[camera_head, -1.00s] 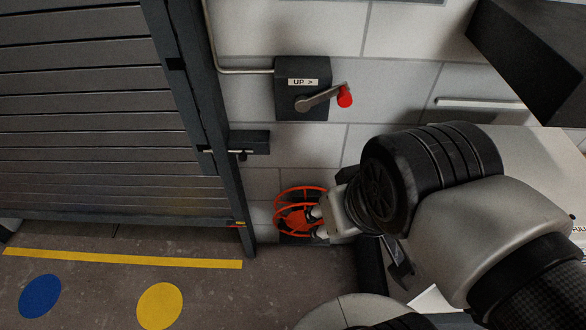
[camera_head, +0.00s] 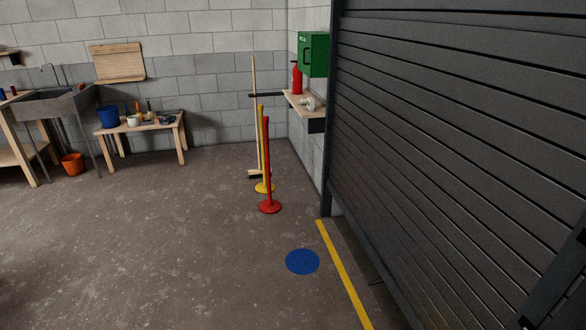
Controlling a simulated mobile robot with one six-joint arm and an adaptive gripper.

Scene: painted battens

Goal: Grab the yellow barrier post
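The yellow barrier post (camera_head: 262,140) stands upright on a round yellow base on the floor, near the back right corner of the room. A red barrier post (camera_head: 268,165) stands just in front of it and to its right, and hides part of it. A broom with a long wooden handle (camera_head: 254,95) leans or stands close behind the yellow post. My gripper is not in view now.
A grey roller door (camera_head: 460,130) fills the right side. A yellow line (camera_head: 343,275) and a blue floor disc (camera_head: 302,261) lie before it. A shelf (camera_head: 299,103) juts from the wall beside the posts. A low bench (camera_head: 150,124) stands at the back. The floor left of the posts is clear.

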